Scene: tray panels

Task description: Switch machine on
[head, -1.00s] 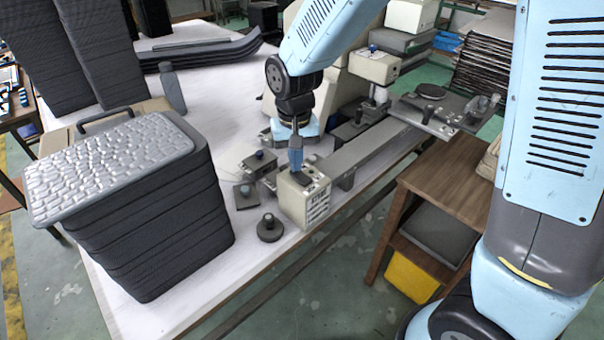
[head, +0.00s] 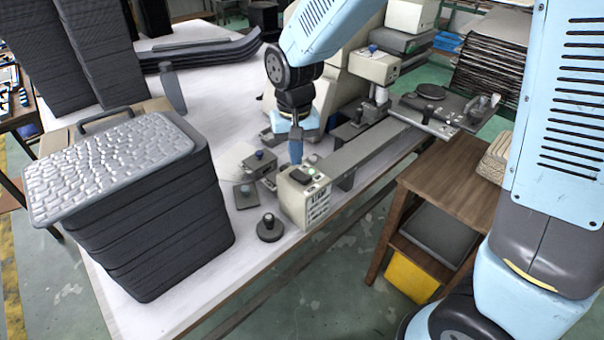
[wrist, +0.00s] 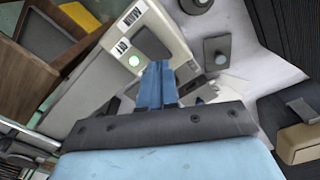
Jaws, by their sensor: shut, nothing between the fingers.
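The machine's cream control box (head: 311,205) stands at the front edge of the white table, with printed lettering on its front. Its top carries a dark switch piece (head: 300,176) and a small pale green round button.
A long grey machine bed (head: 370,148) runs back right from the box. Small knobbed fixtures (head: 260,163) and a round dark knob (head: 269,228) sit left of it. A tall stack of dark trays (head: 150,235) stands at the left. A wooden shelf (head: 450,170) is at right.

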